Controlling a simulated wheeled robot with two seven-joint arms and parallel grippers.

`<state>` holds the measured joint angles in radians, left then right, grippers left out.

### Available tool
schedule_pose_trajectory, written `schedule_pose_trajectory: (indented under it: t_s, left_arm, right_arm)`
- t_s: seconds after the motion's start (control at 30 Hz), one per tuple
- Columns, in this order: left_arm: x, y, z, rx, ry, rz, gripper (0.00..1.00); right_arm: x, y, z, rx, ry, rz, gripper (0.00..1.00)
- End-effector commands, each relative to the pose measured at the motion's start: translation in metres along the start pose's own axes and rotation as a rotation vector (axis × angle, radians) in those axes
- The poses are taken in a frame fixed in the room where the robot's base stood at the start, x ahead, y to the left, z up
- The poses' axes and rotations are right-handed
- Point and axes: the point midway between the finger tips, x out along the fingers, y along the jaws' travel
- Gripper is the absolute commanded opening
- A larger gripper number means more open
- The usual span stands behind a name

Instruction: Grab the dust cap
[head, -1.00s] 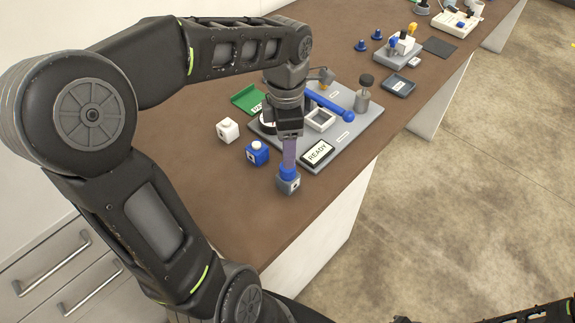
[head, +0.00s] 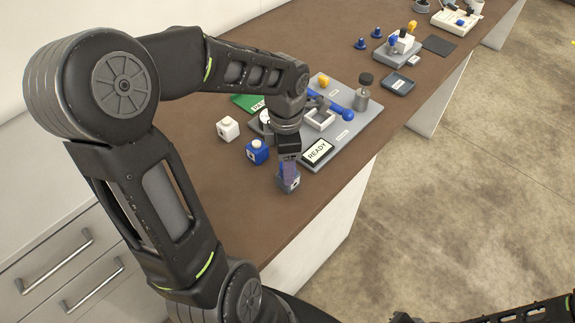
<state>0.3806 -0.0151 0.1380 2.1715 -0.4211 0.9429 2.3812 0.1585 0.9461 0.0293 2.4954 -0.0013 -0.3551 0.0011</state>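My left gripper (head: 290,172) points down at a small grey block (head: 289,184) near the table's front edge. Its fingers are at the top of the block, where a blue cap showed earlier; that cap is now mostly hidden behind them. I cannot tell whether the fingers are closed on it. Two other small blue caps (head: 360,44) (head: 377,34) stand far back on the table. Part of my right arm shows at the bottom right, but no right gripper can be made out.
A blue block (head: 257,153) and a white block (head: 228,130) stand left of the gripper. A grey board (head: 352,127) behind it carries a READY sign (head: 318,151), a blue-handled tool (head: 333,104) and a dark-topped cylinder (head: 363,93). Brown table (head: 215,180) is bare at front left.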

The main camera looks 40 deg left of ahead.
Motion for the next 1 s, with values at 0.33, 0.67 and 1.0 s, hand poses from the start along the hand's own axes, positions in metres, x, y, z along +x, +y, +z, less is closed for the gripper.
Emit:
schedule_pose_trajectory:
  t_s: [0.33, 0.67, 1.0]
  left_arm:
    - [0.0117, 0.0001, 0.0001, 0.0, -0.001, 0.001, 0.6]
    - [0.0114, 0.0002, 0.0001, 0.0, -0.001, 0.001, 0.6]
    - [0.0113, 0.0001, 0.0001, 0.0, -0.001, 0.001, 0.36]
  right_arm:
    - [-0.0006, -0.0002, 0.0001, 0.0, 0.0, 0.0, 0.0]
    - [-0.0006, -0.0002, 0.0001, 0.0, 0.0, 0.0, 0.0]
    - [-0.0006, -0.0002, 0.0001, 0.0, 0.0, 0.0, 0.0]
